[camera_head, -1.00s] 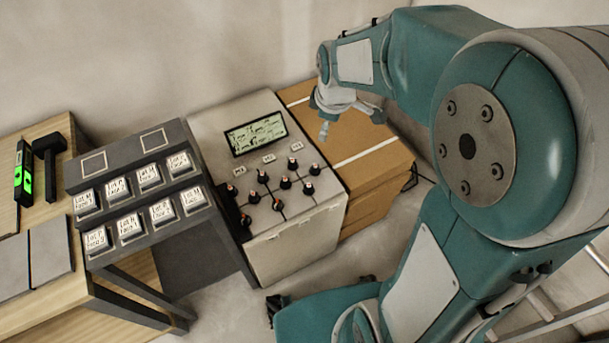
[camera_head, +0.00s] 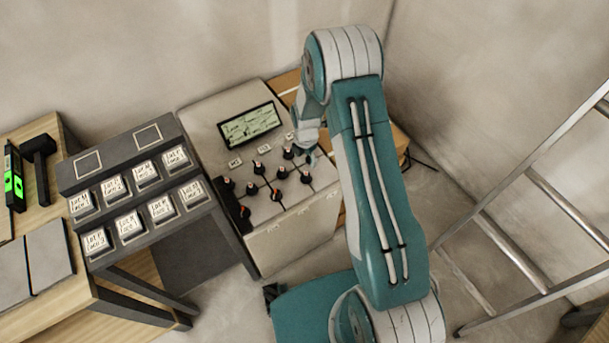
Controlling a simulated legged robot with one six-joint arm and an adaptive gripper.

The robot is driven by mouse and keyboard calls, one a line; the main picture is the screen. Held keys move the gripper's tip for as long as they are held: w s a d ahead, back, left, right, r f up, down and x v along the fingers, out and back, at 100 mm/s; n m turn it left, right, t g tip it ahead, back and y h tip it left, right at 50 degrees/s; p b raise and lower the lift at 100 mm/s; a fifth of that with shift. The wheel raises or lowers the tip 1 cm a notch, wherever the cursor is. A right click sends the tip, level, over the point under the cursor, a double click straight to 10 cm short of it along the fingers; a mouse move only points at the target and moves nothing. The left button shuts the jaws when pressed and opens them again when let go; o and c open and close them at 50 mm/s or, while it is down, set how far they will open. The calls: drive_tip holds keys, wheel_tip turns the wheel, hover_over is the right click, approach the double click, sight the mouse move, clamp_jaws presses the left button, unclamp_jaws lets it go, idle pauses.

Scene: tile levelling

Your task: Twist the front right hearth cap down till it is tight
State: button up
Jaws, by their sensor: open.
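Several black caps with orange tips stand on the pale tiled top of the cabinet. The cap at the front right (camera_head: 306,177) stands upright by the cabinet's right front edge, with a dark joint line beside it. My gripper (camera_head: 309,153) is open over the right side of the cabinet top, just behind that cap. It appears apart from the cap. My gripper and wrist hide part of the back right of the cap group. How far down the cap sits is too small to tell.
A display (camera_head: 248,125) and small labels lie behind the caps. A dark rack (camera_head: 150,215) of labelled blocks stands left, beside a wooden bench with a green-lit level (camera_head: 14,180). Cardboard boxes are partly hidden behind my arm. A ladder (camera_head: 500,240) stands right, with bare floor before it.

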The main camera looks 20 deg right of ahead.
sight(306, 173)
wheel_tip(306, 173, down, 10)
drive_tip(key=shift+f, duration=0.25)
drive_tip(key=shift+c, duration=0.3)
clamp_jaws()
